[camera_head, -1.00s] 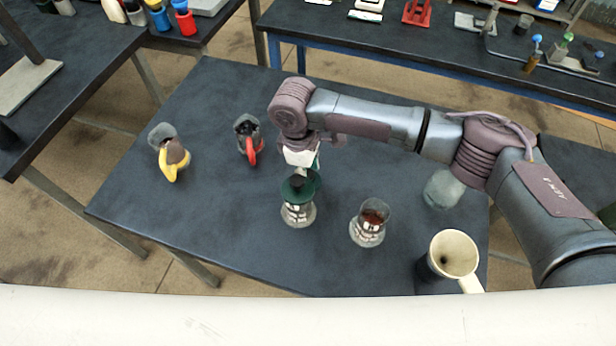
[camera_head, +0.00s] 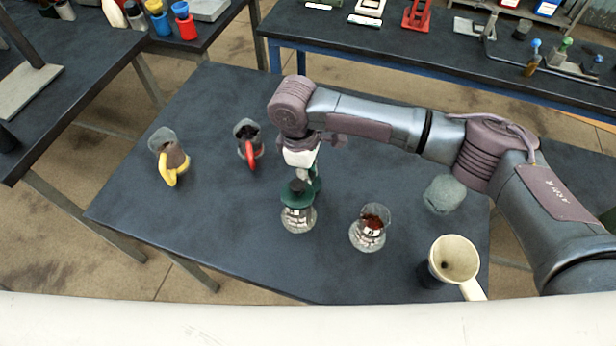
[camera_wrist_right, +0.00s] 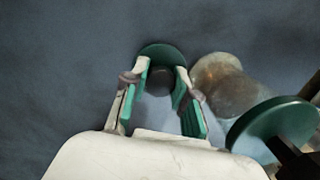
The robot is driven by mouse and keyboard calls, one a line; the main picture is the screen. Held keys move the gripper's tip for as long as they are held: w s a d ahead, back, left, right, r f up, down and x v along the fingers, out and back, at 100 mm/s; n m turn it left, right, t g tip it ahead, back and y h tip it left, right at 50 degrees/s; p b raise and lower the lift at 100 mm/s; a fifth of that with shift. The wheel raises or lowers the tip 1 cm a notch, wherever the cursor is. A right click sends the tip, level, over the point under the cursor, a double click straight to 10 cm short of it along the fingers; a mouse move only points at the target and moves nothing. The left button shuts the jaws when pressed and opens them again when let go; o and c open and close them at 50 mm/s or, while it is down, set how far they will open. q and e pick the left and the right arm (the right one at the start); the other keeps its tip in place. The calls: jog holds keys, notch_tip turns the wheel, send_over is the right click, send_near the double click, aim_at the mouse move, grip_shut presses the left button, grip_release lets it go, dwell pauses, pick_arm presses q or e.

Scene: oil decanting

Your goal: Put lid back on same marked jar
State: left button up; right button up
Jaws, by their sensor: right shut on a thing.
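My right gripper (camera_head: 304,172) is shut on the dark knob of a green lid (camera_wrist_right: 161,52), which sits at the fingertips in the wrist view. A glass jar (camera_head: 298,219) with a white label stands beside and below the gripper in the head view. A green lid with a dark knob (camera_head: 297,199) shows at its top. In the wrist view a large green disc (camera_wrist_right: 262,128) and clouded glass (camera_wrist_right: 222,82) show at right, apart from the held lid. A second glass jar (camera_head: 369,228) stands open with dark red contents and a white label. My left gripper is out of view.
A cream mug (camera_head: 455,257) stands at the table's front right, and a cloudy glass vessel (camera_head: 444,194) behind it. A yellow-handled vessel (camera_head: 170,158) and a red-handled one (camera_head: 248,138) stand at left. The dark table (camera_head: 220,220) is clear at front left.

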pick_arm(q)
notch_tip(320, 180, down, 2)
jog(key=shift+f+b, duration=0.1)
jog(key=shift+b, duration=0.95)
pick_arm(e)
notch_tip(320, 180, up, 17)
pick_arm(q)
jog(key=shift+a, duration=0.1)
pick_arm(e)
jog(key=shift+f, duration=0.15)
